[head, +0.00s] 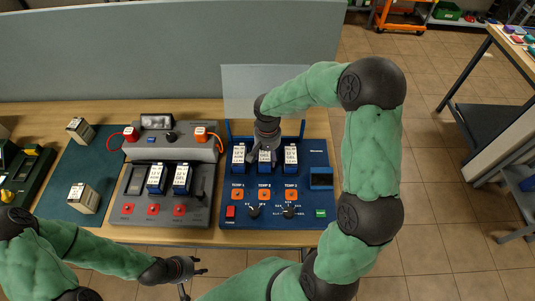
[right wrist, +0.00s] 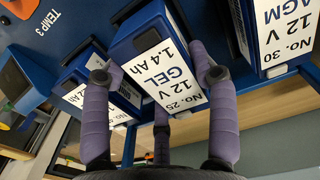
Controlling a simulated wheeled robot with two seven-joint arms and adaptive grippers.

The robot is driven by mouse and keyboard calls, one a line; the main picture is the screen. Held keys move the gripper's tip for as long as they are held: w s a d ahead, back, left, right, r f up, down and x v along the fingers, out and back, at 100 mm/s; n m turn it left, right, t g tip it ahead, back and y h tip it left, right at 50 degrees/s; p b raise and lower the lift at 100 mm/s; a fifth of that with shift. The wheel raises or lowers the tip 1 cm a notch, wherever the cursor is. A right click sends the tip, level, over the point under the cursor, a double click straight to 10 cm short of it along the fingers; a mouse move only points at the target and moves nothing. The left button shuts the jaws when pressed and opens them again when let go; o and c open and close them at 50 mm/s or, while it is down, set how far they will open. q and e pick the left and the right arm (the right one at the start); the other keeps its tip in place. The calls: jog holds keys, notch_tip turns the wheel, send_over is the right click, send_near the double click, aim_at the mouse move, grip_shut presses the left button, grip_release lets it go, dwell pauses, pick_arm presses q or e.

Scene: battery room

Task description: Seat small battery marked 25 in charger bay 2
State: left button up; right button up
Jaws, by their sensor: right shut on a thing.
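The small battery marked 25 (right wrist: 172,72) is blue with a white label reading 12 V 1.4 Ah GEL. My right gripper (right wrist: 155,80) is shut on it, one purple finger on each side. In the head view the right gripper (head: 264,148) reaches down to this battery (head: 265,157), the middle of three on the blue unit (head: 270,180) with TEMP 1 to 3 marks. It stands in line with its neighbours; whether it is fully down in its bay I cannot tell. My left gripper (head: 192,272) is open and empty, in front of the bench.
Batteries flank it at left (head: 238,156) and right (head: 291,156), the one marked 30 (right wrist: 275,35) close beside it. A grey unit (head: 165,205) holds two blue batteries (head: 157,178). Two pale batteries (head: 83,198) stand on a dark green mat (head: 60,195). A clear panel stands behind the blue unit.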

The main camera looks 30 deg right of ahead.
aim_at(268, 153)
jog(key=shift+f+b, duration=0.55)
dwell(0.6)
jog(key=o, duration=1.4)
jog(key=shift+r+p, duration=3.7)
jog(key=shift+r, duration=1.8)
